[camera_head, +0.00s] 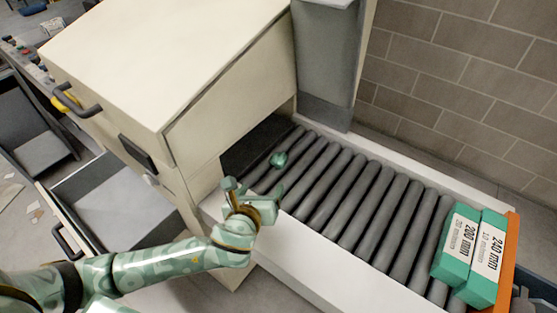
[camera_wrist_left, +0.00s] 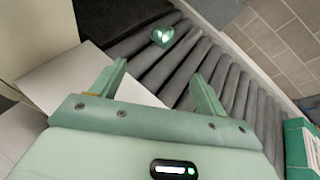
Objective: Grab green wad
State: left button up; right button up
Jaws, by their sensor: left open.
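The green wad (camera_head: 279,160) is a small, crumpled, shiny lump lying on the dark rollers of the conveyor (camera_head: 345,205), near the mouth of the cream machine. It also shows in the left wrist view (camera_wrist_left: 162,36), beyond the fingertips and roughly between their lines. My left gripper (camera_head: 250,188) is open and empty. It is over the near edge of the conveyor, short of the wad and apart from it. In the left wrist view both fingers of the gripper (camera_wrist_left: 159,72) are spread with nothing between them. My right gripper is in neither view.
The cream machine housing (camera_head: 170,60) rises left of the wad, with a dark opening beside the rollers. A white side rail (camera_head: 330,262) edges the near side. Two green-and-white boxes (camera_head: 470,255) stand by an orange end stop (camera_head: 507,255). The rollers between are clear.

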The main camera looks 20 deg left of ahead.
pick_arm(q)
jog(key=m, duration=0.1)
jog(key=w, duration=0.1)
jog(key=w+m, duration=0.1)
jog(key=shift+w+a+f+m, duration=0.15)
jog(key=shift+a+f+m, duration=0.15)
jog(key=shift+a+f, duration=0.1)
jog(key=b, duration=0.4)
send_near(277, 162)
jog(key=x, duration=0.4)
jog(key=shift+w+a+f, duration=0.15)
jog(key=shift+w+a, duration=0.15)
jog(key=shift+w, duration=0.05)
jog(key=b+x, duration=0.1)
jog(key=x, duration=0.1)
jog(key=b+x, duration=0.1)
jog(key=x, duration=0.2)
jog(key=shift+w+d+f+b, duration=0.2)
jog(key=shift+w+d+b, duration=0.05)
jog(key=shift+d+b, duration=0.15)
jog(key=shift+s+r, duration=0.1)
jog(key=shift+r, duration=0.05)
jog(key=c, duration=1)
jog(key=shift+c, duration=0.2)
